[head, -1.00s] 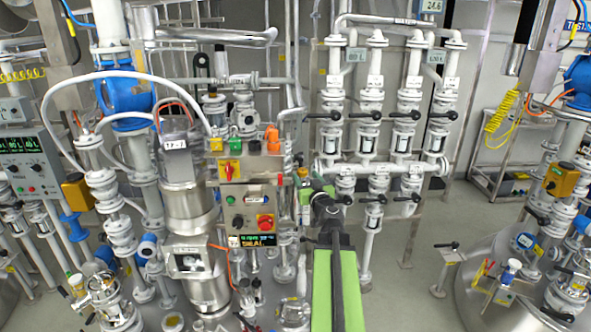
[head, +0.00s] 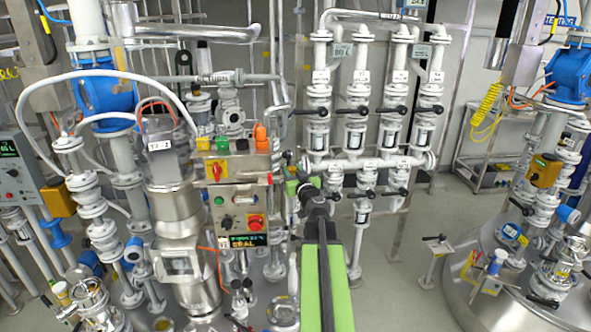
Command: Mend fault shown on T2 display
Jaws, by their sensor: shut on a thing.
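A steel control box (head: 238,193) hangs on the column left of centre. It has a red rotary switch on yellow (head: 216,171), a red stop button on yellow (head: 256,222) and a small lit display (head: 249,240). The display's lower line seems to read "SEAL"; its upper line is too small to read. The vessel's motor (head: 163,133) stands left of the box with a small label, perhaps T2. My gripper (head: 288,160), at the end of my green and black arm, is just right of the box. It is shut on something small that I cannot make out.
Coloured plugs, including an orange one (head: 261,138), stand on the box's top. Several white valve pipes (head: 360,100) with black levers rise behind my arm. A steel vessel top (head: 485,262) stands at right. Floor between shows free room, except for a small stand (head: 434,262).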

